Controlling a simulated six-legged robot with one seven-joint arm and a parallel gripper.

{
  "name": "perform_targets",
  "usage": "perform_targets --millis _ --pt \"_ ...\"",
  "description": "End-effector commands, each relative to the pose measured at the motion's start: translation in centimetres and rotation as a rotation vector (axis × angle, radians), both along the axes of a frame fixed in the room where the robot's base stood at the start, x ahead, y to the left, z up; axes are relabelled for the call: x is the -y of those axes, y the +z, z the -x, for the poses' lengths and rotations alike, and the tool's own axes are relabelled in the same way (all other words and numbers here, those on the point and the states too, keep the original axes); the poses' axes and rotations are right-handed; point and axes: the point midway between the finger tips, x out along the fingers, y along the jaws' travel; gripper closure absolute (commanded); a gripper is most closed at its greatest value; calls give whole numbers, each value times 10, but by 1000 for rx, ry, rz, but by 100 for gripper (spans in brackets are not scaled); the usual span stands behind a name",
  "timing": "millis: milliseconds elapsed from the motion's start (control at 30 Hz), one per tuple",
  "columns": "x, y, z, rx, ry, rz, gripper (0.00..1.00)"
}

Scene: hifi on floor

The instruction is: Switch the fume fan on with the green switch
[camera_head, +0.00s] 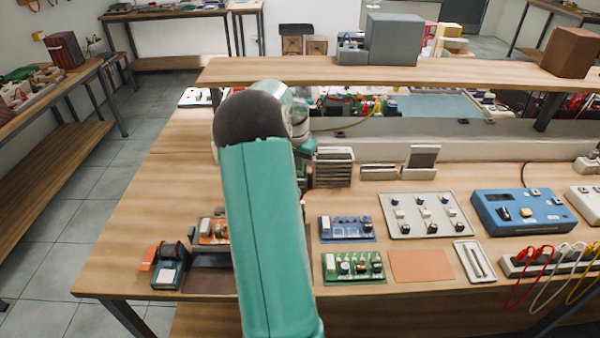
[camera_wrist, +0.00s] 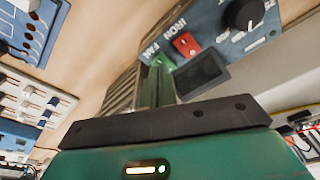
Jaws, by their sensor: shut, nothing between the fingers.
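In the wrist view a blue-grey control panel (camera_wrist: 225,45) carries the labels IRON and FAN, a red switch (camera_wrist: 186,43), a black knob (camera_wrist: 243,14) and a dark rectangular display (camera_wrist: 203,75). The green switch (camera_wrist: 165,61) sits beside the FAN label, partly behind my fingers. My gripper (camera_wrist: 158,72) is shut and empty, its tips close to the green switch. I cannot tell whether they touch it, or how the switch is set. In the head view my arm hides the panel and most of the gripper.
A ribbed metal box (camera_head: 333,168) stands right of my wrist. Circuit boards, including a blue one (camera_head: 346,229) and a green one (camera_head: 353,267), lie on the bench. A wooden shelf (camera_head: 290,72) spans the back.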

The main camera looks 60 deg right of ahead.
Motion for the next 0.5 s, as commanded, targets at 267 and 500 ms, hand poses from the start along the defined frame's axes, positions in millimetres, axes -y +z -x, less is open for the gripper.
perform_targets --millis 267,500 --pt "0 -1 0 0 0 0 100" --pt "0 -4 0 0 0 -1 100"
